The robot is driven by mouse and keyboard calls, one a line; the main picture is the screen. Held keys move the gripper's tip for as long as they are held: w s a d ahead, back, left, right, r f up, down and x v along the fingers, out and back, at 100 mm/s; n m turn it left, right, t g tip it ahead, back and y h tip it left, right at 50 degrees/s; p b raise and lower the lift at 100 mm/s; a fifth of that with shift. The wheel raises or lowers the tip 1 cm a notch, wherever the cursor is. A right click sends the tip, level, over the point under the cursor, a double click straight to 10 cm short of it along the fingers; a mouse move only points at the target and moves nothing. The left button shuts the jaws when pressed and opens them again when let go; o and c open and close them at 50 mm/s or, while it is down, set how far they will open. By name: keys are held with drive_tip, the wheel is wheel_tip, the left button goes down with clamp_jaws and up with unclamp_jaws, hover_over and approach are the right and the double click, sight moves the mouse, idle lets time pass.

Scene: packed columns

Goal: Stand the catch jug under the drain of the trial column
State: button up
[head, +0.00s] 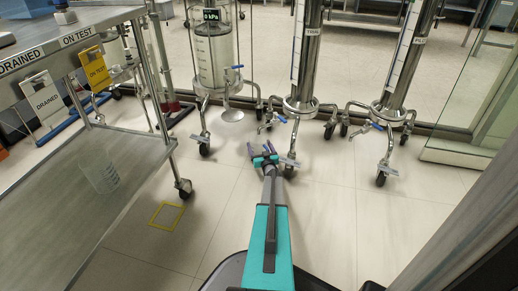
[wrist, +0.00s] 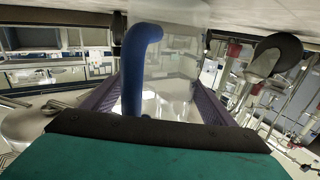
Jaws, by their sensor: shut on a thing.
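My gripper (head: 263,155) is low over the floor, in front of the trial column (head: 304,60) and near its front caster. Its purple jaws are shut on the blue handle (wrist: 138,65) of a clear vessel, which looks like the catch jug (wrist: 175,75). The jug's see-through body fills the space beyond the jaws in the wrist view; in the head view I can barely make it out. I cannot tell whether it touches the floor. The trial column has a drain with a blue valve lever (head: 282,118) low on its left side.
A glass column (head: 214,60) stands left of the trial column and another steel column (head: 405,65) right. Casters stick out around their bases. A steel cart (head: 110,205) at left bears a clear graduated vessel (head: 100,174). A yellow square (head: 167,215) marks the floor. Front floor is open.

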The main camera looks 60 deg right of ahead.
sight(261, 150)
drive_tip(key=shift+f, duration=0.1)
drive_tip(key=o, duration=1.1)
drive_tip(key=shift+s+a+r, duration=0.15)
drive_tip(key=shift+s+r, duration=0.05)
drive_tip(key=shift+r, duration=0.05)
drive_tip(key=shift+s+a+p, duration=0.2)
drive_tip(key=shift+s+p, duration=0.05)
drive_tip(key=shift+p, duration=0.1)
drive_tip(key=p+v, duration=0.2)
drive_tip(key=v, duration=0.3)
drive_tip(key=shift+p, duration=0.3)
drive_tip(key=shift+s+a+f, duration=0.1)
drive_tip(key=shift+s+a, duration=0.4)
